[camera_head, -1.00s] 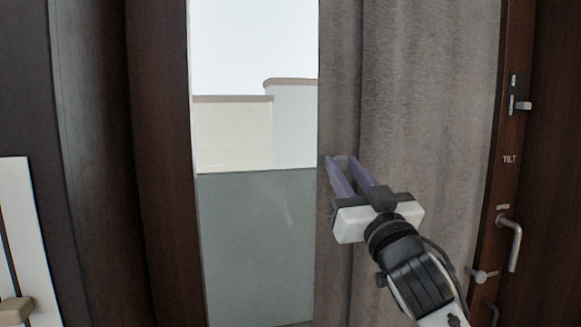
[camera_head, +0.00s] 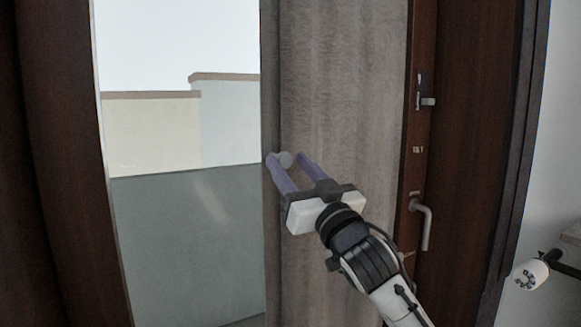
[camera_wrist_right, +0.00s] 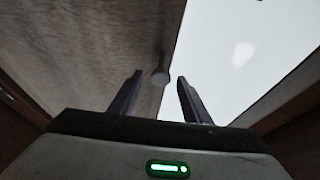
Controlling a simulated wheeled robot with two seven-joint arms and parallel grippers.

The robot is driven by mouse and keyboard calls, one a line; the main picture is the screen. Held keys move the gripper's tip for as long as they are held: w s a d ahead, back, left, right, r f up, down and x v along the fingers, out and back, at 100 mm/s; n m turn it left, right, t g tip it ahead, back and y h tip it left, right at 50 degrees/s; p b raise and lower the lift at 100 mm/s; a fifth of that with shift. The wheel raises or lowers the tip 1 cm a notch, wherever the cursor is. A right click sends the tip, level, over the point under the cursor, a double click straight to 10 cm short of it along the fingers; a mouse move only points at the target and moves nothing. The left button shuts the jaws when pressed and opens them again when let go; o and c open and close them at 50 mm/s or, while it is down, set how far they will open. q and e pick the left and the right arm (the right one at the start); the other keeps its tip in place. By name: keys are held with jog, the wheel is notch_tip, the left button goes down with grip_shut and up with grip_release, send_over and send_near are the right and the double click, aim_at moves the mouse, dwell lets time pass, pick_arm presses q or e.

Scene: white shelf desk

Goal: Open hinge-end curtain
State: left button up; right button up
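The grey-brown curtain (camera_head: 345,110) hangs over the right part of the glass door (camera_head: 190,225); left of its edge the glass is bare. My right gripper (camera_head: 285,157) is in front of the curtain's left edge. Its two purple fingers are apart. A small round pale knob (camera_head: 286,160) shows between the fingertips. In the right wrist view the knob (camera_wrist_right: 160,76) stands at the curtain's edge (camera_wrist_right: 110,45) between the fingers, with gaps at both sides; I see no grip on it. My left gripper is not in view.
A dark wood frame (camera_head: 460,150) with a lever handle (camera_head: 424,225) and a small upper latch (camera_head: 424,95) stands right of the curtain. A white cylindrical fitting (camera_head: 531,273) sticks out at the lower right. Dark panels stand at the left.

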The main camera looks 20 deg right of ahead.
jog(key=a+b+v, duration=0.1)
jog(key=b+v, duration=0.1)
jog(key=v, duration=0.8)
jog(key=shift+s+d, duration=0.15)
jog(key=shift+d, duration=0.3)
